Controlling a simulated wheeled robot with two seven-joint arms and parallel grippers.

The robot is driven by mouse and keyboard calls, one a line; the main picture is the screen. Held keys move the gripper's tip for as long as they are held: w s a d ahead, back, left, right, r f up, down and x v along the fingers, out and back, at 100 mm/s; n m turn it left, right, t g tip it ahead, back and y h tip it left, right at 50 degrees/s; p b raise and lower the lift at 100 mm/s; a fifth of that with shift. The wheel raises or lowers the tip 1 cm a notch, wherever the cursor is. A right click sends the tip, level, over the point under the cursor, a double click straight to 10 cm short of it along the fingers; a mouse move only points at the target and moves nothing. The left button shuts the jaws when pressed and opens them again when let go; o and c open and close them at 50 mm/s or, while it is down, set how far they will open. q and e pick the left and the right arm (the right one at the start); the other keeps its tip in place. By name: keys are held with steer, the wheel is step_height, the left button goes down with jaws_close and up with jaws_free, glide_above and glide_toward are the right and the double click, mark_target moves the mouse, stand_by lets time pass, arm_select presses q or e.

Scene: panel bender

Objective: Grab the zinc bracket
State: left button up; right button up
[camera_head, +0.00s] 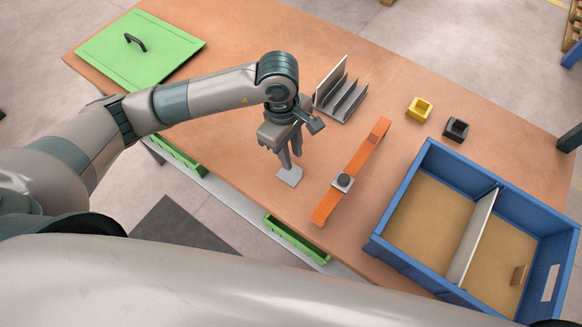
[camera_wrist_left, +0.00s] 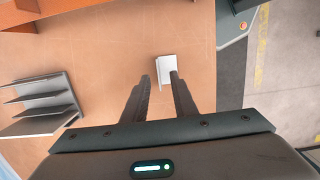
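A small pale grey metal piece, which looks like the zinc bracket (camera_head: 289,176), lies on the orange-brown table top. It also shows in the left wrist view (camera_wrist_left: 167,68), just past the fingertips. My left gripper (camera_head: 291,163) points down over it from the left arm. In the left wrist view the two dark fingers (camera_wrist_left: 159,76) stand apart, with nothing held between them. The right fingertip looks close to the bracket; I cannot tell whether it touches. My right gripper is not in view.
A grey rack with upright plates (camera_head: 341,98) stands behind the gripper. An orange bar (camera_head: 357,163) with a dark knob lies to the right. Yellow (camera_head: 419,109) and black (camera_head: 456,129) blocks sit further right. A divided blue crate (camera_head: 405,262) is at lower right, a green panel (camera_head: 125,62) at upper left.

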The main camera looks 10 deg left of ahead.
mark_target(289, 173)
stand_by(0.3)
arm_select(q)
steer(key=shift+f+p, duration=0.75)
steer(key=shift+p, duration=0.15)
steer(key=f, duration=0.1)
steer(key=f+p, duration=0.1)
steer(key=shift+d+f+p, duration=0.2)
steer(key=shift+f+p, duration=0.1)
steer(key=shift+f, duration=0.55)
jaws_close()
